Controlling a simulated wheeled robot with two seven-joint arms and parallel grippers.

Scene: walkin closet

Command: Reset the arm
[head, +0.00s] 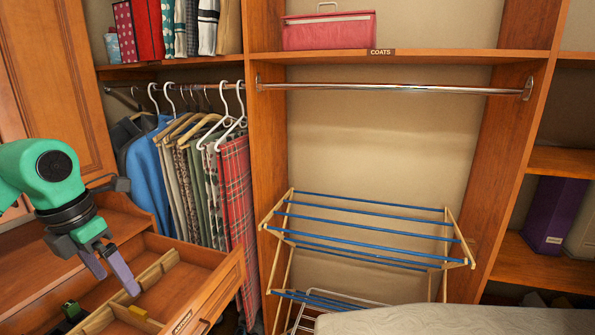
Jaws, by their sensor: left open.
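My left gripper (110,272) shows at the lower left, on a green and dark arm that comes in from the left edge. Its two grey-purple fingers point down and are apart, with nothing seen between them. They are over or in front of an open wooden drawer (205,265) with light wood dividers; the exact height above it is hard to tell. A small yellow item (138,312) and a dark item with green (72,310) lie in the drawer. My right gripper is not in the view.
Clothes on hangers (190,180) hang behind the drawer. An empty chrome rod (390,88) spans the middle bay, above a drying rack (365,230) with blue bars. A pink box (329,31) sits on the upper shelf. A pale surface (455,321) fills the bottom right.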

